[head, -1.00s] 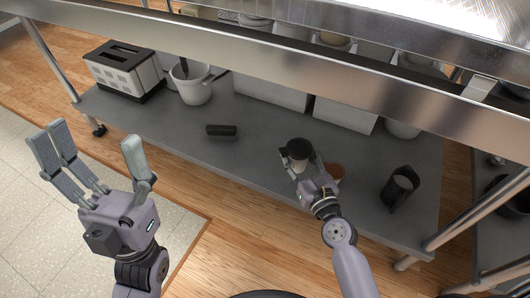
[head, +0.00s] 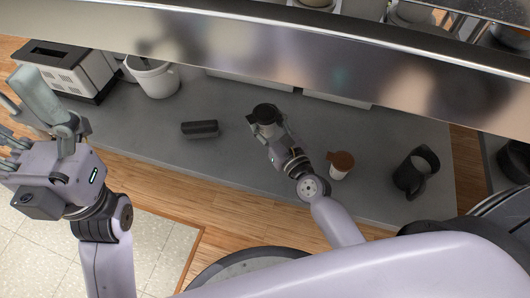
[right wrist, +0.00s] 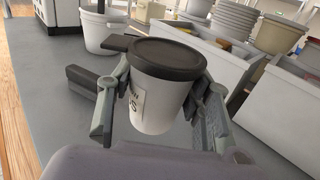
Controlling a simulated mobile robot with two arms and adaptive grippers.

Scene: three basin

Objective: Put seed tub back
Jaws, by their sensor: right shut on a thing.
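A white tub with a black lid (head: 265,113) is in my right gripper (head: 268,128) over the grey lower shelf (head: 235,165). In the right wrist view, the white tub (right wrist: 158,104) stands upright between the two fingers, with dark lettering partly visible on its side. Its lid has a tab pointing left. I cannot tell whether its base touches the shelf. My left gripper (head: 38,118) is open and empty at the far left, outside the shelf's front edge. Some of its fingers are cut off by the picture's edge.
A black block (head: 200,129) lies left of the tub. A brown-lidded cup (head: 341,164) and a black pitcher (head: 414,171) stand to the right. A white pot (head: 153,78) and a toaster (head: 70,68) are behind left. White bins (right wrist: 205,55) line the back. A metal upper shelf (head: 300,55) overhangs.

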